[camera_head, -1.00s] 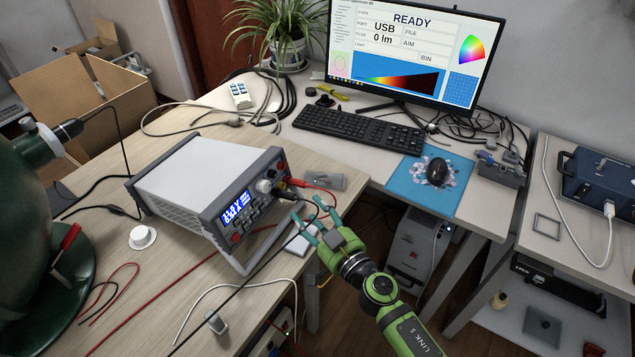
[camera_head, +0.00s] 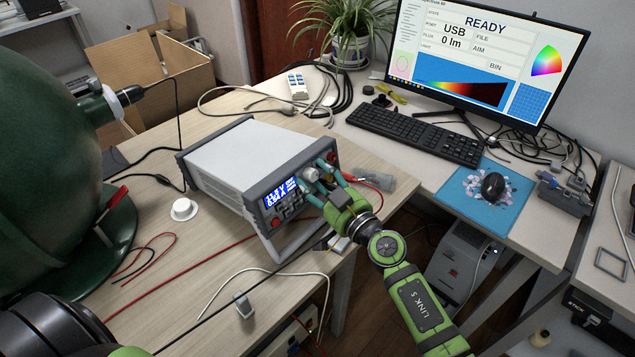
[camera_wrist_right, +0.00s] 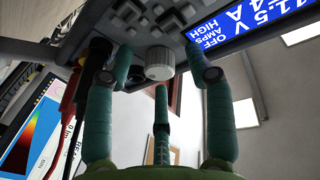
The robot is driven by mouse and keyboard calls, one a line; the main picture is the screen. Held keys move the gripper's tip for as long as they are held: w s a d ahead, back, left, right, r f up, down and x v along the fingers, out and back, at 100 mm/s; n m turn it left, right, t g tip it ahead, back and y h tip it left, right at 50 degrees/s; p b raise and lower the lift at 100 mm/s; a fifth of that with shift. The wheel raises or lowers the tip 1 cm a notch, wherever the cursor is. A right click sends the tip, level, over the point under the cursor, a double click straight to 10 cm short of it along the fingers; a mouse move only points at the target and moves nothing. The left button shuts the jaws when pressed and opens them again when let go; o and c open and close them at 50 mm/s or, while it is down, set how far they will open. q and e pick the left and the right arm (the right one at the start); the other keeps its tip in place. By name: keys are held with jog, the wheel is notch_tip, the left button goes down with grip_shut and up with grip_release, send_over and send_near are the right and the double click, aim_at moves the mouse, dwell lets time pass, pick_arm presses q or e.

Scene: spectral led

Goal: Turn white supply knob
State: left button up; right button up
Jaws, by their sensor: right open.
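The power supply (camera_head: 236,158) is a grey-white box with a blue lit display (camera_head: 281,193), standing on the wooden table. Its white knob (camera_head: 310,174) is on the front panel, to the right of the display. In the right wrist view the white knob (camera_wrist_right: 159,63) shows clearly, between and just beyond the teal fingertips. My right gripper (camera_head: 322,178) is open at the front panel, its fingers spread around the knob; I cannot tell whether they touch it. It also shows in the right wrist view (camera_wrist_right: 160,75). My left gripper is not in view.
Red and black leads (camera_head: 366,181) plug in beside the knob. A large green sphere (camera_head: 45,150) stands at the left. A keyboard (camera_head: 414,133), monitor (camera_head: 490,55) and mouse (camera_head: 493,185) are at the right. A small white round part (camera_head: 183,208) lies on the table.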

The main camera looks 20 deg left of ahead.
grip_shut()
jog(key=shift+f+n+b, duration=0.15)
jog(key=shift+n+b, duration=0.2)
jog(key=shift+n, duration=0.05)
jog(key=shift+f+n+y+b, duration=0.1)
jog(key=shift+n+y+b, duration=0.2)
jog(key=shift+n+b, duration=0.45)
jog(key=shift+d+n+g+y+b, duration=0.1)
jog(key=shift+n+g+y+b, duration=0.35)
jog(key=shift+n, duration=1)
grip_release()
